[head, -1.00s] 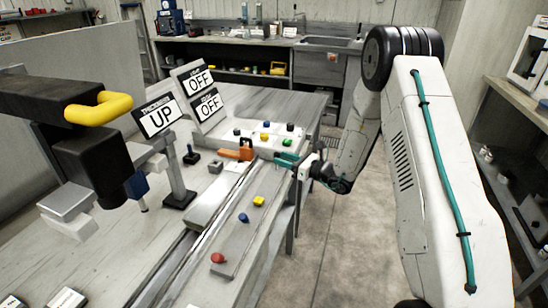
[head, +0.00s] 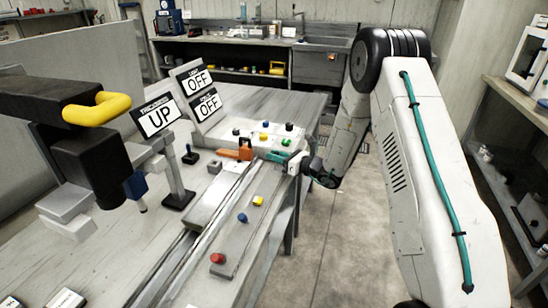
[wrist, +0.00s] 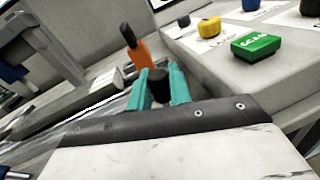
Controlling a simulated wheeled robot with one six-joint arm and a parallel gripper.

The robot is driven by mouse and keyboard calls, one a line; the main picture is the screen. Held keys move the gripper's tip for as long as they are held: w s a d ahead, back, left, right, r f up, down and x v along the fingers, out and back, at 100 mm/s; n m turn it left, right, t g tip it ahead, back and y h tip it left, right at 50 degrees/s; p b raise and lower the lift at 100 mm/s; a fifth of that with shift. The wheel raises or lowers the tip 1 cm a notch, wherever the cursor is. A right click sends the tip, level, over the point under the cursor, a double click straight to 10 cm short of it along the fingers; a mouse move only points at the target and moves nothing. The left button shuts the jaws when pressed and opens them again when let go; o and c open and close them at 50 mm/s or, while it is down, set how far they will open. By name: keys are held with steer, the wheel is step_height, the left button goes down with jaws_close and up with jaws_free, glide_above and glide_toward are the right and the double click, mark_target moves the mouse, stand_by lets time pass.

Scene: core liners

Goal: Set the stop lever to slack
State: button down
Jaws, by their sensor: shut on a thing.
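An orange stop piece (head: 236,154) with an upright dark-tipped arm sits at the far end of the rail on the bench. It also shows in the wrist view (wrist: 137,52), just beyond my fingers. I take it to be the stop lever's assembly; no slack marking is readable. My gripper (head: 272,156) reaches in from the right with teal fingers beside the orange piece. In the wrist view my gripper (wrist: 160,88) is shut on a black knob (wrist: 160,82), which looks like the lever's handle end. The knob's join to the orange piece is partly hidden.
A pale panel with several coloured buttons, including a green one (wrist: 256,45), stands close beyond my gripper. Red (head: 217,258), blue and yellow buttons line the near strip. The floor at right is clear.

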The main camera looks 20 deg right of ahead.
steer(key=m, duration=0.1)
steer(key=w+m, duration=0.1)
steer(key=d+m, duration=0.1)
steer(key=m, duration=0.1)
steer(key=shift+w+f+g, duration=0.25)
steer(key=shift+f+g, duration=0.1)
steer(key=shift+g, duration=0.05)
steer(key=c, duration=1.3)
jaws_free()
steer(key=shift+c, duration=0.2)
steer(key=v, duration=0.7)
steer(key=shift+s+d, duration=0.25)
steer(key=shift+s, duration=0.1)
